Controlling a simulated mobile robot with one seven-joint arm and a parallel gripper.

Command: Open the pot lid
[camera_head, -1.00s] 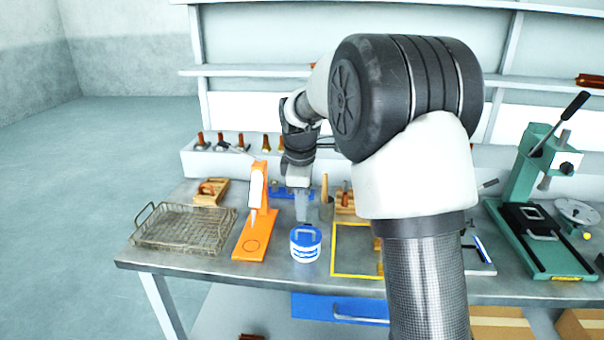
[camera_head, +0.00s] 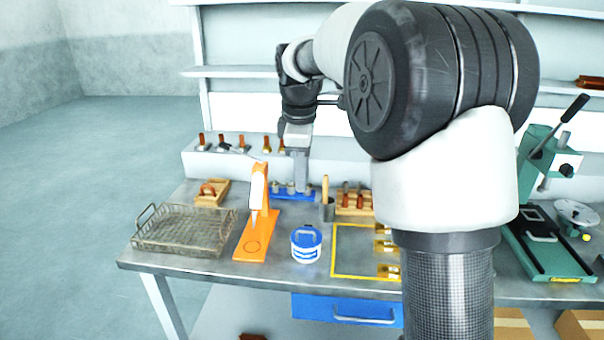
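The pot (camera_head: 306,250) is a small white and blue tub near the front edge of the metal workbench. Its blue lid (camera_head: 306,236) sits on top and has a raised handle. My gripper (camera_head: 300,196) hangs pointing down above and behind the pot, in front of the blue rack at the back of the bench. It is clear of the lid. The fingers are too small and too edge-on to tell whether they are open or shut.
An orange stand (camera_head: 255,222) stands just left of the pot, with a wire basket (camera_head: 187,230) farther left. A yellow-framed area (camera_head: 345,276) with brass pieces lies to the right. A dark cup (camera_head: 327,209) stands behind. A green press (camera_head: 545,225) is at far right.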

